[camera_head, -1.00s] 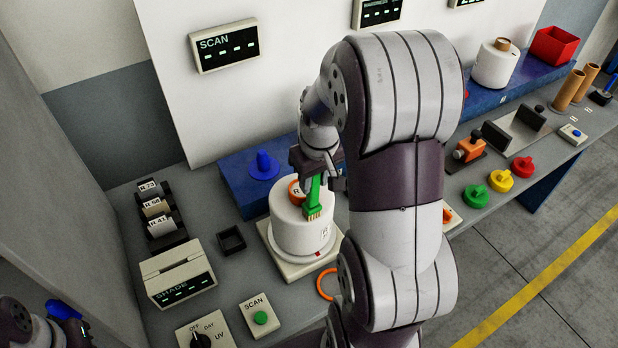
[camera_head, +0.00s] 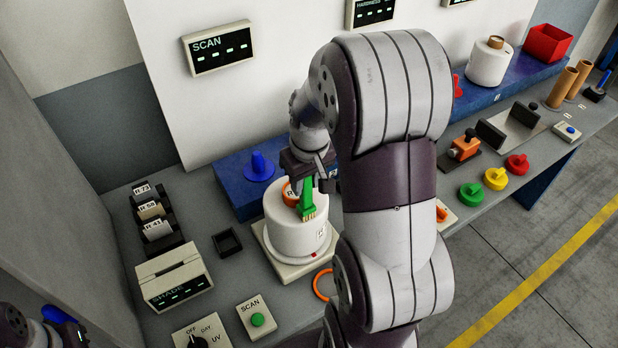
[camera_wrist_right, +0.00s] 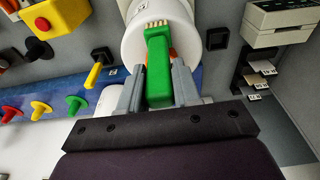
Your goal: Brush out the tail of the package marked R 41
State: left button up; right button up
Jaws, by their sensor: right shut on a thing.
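A white package (camera_head: 294,236) stands upright on a pale square base (camera_head: 268,249). Its orange-rimmed top carries a label (camera_head: 290,193) beginning with R; the rest is hidden, so I cannot read the number. My right gripper (camera_head: 314,181) is shut on a green brush (camera_head: 307,200), bristles down, at the package's upper side. The brush (camera_wrist_right: 158,72) also shows between the fingers in the right wrist view, its pale bristles overlapping the package (camera_wrist_right: 190,32). I cannot tell whether they touch it. No tail can be made out. My left gripper does not show clearly.
A card rack (camera_head: 157,222) and a shade box (camera_head: 174,277) stand left of the package. A scan button box (camera_head: 256,319) is in front, and an orange ring (camera_head: 322,285) lies nearby. A blue ledge (camera_head: 238,195) runs behind. Coloured knobs (camera_head: 495,179) are at right.

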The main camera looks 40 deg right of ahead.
jog(key=shift+w+a, duration=0.2)
jog(key=shift+a, duration=0.3)
jog(key=shift+w+a, duration=0.15)
jog(key=shift+a, duration=0.3)
grip_shut()
notch_tip(320, 180, up, 8)
jog(key=p, duration=0.7)
